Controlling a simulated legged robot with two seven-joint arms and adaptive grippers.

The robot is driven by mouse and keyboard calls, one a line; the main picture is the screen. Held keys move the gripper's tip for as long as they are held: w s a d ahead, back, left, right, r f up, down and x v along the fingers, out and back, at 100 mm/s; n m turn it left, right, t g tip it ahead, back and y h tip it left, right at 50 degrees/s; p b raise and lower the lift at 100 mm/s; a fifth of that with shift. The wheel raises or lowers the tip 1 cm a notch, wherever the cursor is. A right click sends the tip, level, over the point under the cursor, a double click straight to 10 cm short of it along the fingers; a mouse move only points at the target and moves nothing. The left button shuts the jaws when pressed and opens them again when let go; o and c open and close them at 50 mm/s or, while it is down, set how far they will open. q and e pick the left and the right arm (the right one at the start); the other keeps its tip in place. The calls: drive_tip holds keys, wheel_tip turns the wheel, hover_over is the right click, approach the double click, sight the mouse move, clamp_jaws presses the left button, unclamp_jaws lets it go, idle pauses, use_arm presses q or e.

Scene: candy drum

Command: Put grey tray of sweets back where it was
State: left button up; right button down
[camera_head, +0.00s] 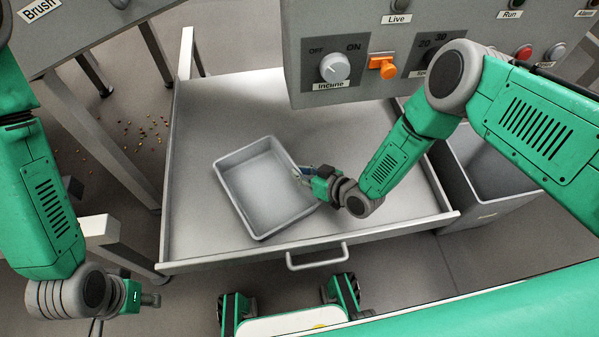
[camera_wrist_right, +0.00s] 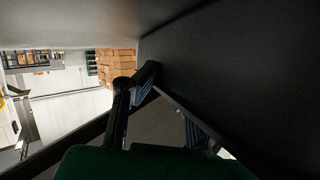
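The grey tray (camera_head: 232,200) lies at a slant in the open drawer and looks empty in the head view. My right gripper (camera_head: 304,176) is at the tray's right rim. In the right wrist view its two fingers (camera_wrist_right: 168,108) stand apart, close to a large dark grey surface with a rim. I cannot tell whether the rim is between them. My left gripper (camera_head: 150,299) is at the lower left, away from the tray and outside the drawer; its fingers are too unclear to read.
The drawer (camera_head: 385,150) has free floor around the tray. A control panel (camera_head: 350,35) overhangs its back. A grey bin (camera_head: 490,160) stands at right. A table (camera_head: 70,35) marked Brush stands at left. Several small sweets (camera_head: 135,132) lie scattered on the floor.

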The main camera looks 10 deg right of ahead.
drive_tip(key=c, duration=1.7)
unclamp_jaws()
drive_tip(key=shift+r, duration=0.1)
drive_tip(key=p+v, duration=0.2)
drive_tip(key=v, duration=0.4)
drive_tip(key=shift+r+p, duration=0.1)
drive_tip(key=shift+p, duration=0.3)
drive_tip(key=shift+s+d+r, duration=0.15)
drive_tip(key=shift+s+d, duration=0.3)
drive_tip(key=shift+s, duration=0.1)
